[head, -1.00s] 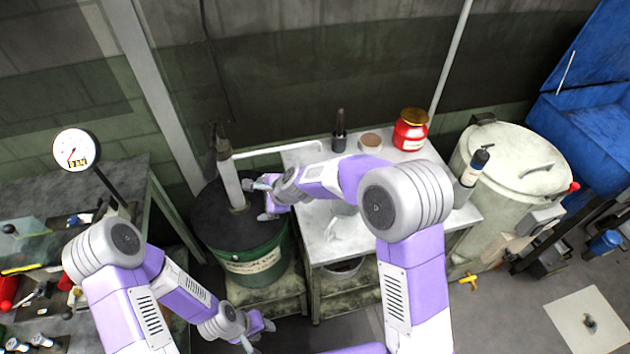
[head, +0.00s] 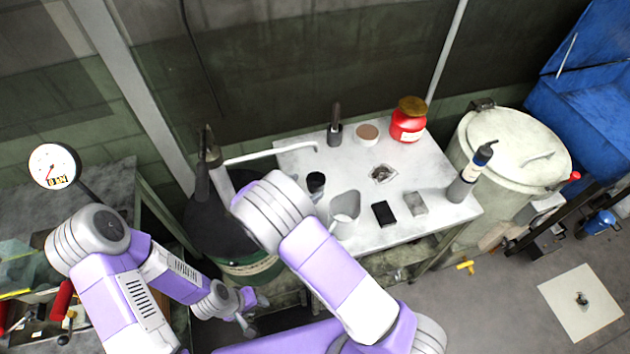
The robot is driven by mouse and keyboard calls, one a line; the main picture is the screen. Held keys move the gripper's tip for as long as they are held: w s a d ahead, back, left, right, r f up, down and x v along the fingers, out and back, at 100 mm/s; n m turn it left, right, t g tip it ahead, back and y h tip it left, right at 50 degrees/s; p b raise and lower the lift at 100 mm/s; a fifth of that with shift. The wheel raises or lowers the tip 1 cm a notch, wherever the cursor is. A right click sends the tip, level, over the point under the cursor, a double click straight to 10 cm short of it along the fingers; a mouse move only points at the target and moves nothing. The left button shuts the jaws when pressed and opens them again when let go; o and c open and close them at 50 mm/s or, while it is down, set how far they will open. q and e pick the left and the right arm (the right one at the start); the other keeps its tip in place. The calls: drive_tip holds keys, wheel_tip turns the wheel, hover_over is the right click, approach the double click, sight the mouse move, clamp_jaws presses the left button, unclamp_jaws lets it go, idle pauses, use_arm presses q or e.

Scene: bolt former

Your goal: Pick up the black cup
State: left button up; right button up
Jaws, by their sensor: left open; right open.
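A dark cup (head: 316,182) with a paler lower part stands on the grey metal table, near its left side. A second small black holder (head: 334,136) with an upright dark handle stands at the table's back; I cannot tell which of these is the black cup. My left gripper (head: 252,312) is open and empty, low in front of the drum and left of the table, apart from both.
On the table (head: 440,180) stand a grey jug (head: 345,212), a black block (head: 383,214), a grey block (head: 415,203), a red jar (head: 407,125), a round tin (head: 367,133) and a grey bottle (head: 469,178). A green drum (head: 250,270) stands left.

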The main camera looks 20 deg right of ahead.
sight(321, 176)
drive_tip(key=b+x, duration=0.1)
drive_tip(key=x, duration=0.5)
drive_tip(key=shift+w+d, duration=0.2)
drive_tip(key=shift+w, duration=0.2)
drive_tip(key=c, duration=1.1)
drive_tip(key=shift+o, duration=0.2)
